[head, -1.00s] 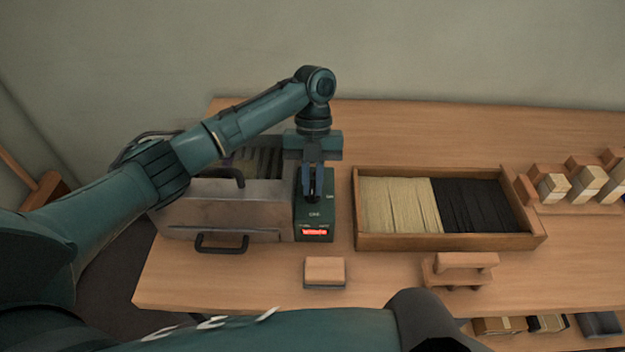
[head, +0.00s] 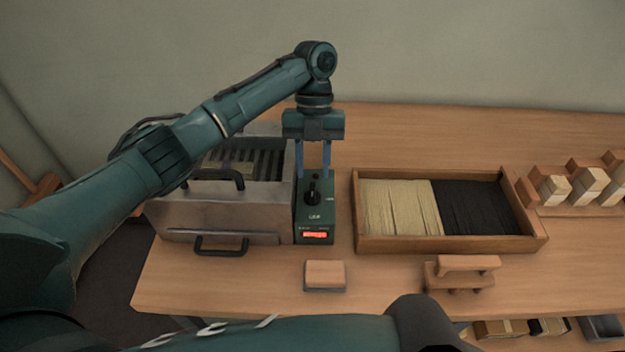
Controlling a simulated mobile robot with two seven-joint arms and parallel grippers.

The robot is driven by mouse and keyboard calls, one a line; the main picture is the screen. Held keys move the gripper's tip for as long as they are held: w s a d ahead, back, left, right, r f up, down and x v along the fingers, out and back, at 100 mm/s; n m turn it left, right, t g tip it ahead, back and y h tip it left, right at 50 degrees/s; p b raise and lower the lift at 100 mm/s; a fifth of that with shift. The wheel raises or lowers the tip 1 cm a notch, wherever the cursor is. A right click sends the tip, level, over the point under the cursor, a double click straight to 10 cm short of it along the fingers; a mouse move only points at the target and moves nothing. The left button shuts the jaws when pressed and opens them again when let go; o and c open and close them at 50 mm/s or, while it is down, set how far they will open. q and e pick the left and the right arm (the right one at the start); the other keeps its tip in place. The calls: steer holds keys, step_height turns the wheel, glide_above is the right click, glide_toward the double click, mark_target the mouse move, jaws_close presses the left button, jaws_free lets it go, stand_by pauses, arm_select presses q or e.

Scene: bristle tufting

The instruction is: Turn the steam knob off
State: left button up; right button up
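The steam knob (head: 312,194) is a black knob on the dark green control box at the right side of the metal steamer (head: 220,221). Its pointer stands roughly upright in the head view; I cannot read the labels clearly. A red lit display (head: 314,235) glows below it. My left gripper (head: 313,174) is above and behind the knob, its two blue fingers apart with nothing between them. It does not hold the knob. My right arm crosses the bottom of the view, and its gripper is not seen.
A wooden tray (head: 357,242) of pale and black bristles stands right of the control box. A small block (head: 325,273) and a wooden brush piece (head: 463,272) lie near the front edge. Wooden blocks (head: 587,185) stand far right. The table behind the tray is clear.

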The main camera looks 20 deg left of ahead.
arm_select(q)
steer(key=d+p+v, duration=0.1)
steer(key=v, duration=0.8)
steer(key=shift+a, duration=0.5)
steer(key=shift+f, duration=0.1)
